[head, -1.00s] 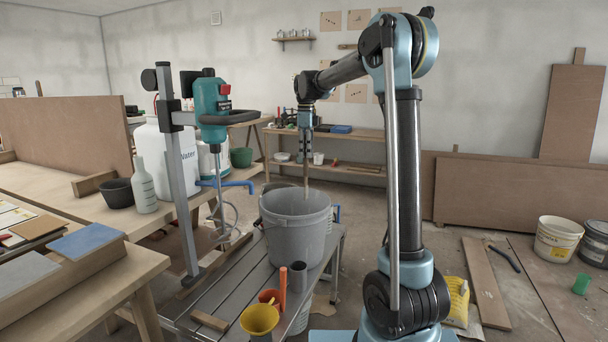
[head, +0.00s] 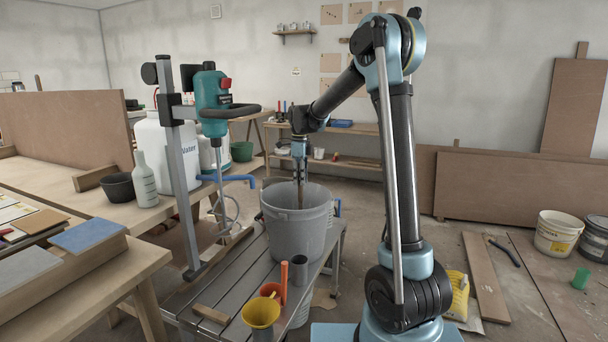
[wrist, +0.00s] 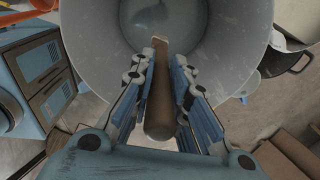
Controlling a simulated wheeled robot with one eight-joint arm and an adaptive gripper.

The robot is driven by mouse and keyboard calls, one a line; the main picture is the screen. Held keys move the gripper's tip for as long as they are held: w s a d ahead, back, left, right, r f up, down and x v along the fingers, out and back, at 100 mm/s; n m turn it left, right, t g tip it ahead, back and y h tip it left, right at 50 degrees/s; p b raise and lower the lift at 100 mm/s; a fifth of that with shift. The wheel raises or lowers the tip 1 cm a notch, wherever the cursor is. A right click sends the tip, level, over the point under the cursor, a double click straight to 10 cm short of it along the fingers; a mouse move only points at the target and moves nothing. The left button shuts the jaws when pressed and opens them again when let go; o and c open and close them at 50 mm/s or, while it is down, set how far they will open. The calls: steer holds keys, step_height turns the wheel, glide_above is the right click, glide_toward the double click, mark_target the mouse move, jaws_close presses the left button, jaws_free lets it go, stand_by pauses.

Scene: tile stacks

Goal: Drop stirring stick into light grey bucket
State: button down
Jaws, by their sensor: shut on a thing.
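The light grey bucket (head: 296,238) stands upright on the grey slatted bench. My gripper (head: 300,178) is above its mouth and points down. The wooden stirring stick (wrist: 160,95) is between the fingers of my gripper (wrist: 168,85) in the wrist view, and the fingers are shut on it. In the head view the stick (head: 300,196) hangs below the fingers, its lower part inside the bucket and hidden by the front wall. In the wrist view the bucket (wrist: 225,55) surrounds the stick's far end, with some pale, wet-looking matter at its bottom.
The mixer on its stand (head: 213,100) is left of the bucket. A yellow funnel (head: 261,312) and an orange tube (head: 284,282) are at the bench's (head: 200,285) near end.

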steer(key=shift+f, duration=0.55)
steer(key=c, duration=1.5)
jaws_free()
steer(key=shift+o, duration=0.2)
steer(key=shift+r, duration=0.15)
step_height(320, 180, up, 12)
steer(key=shift+f, duration=0.2)
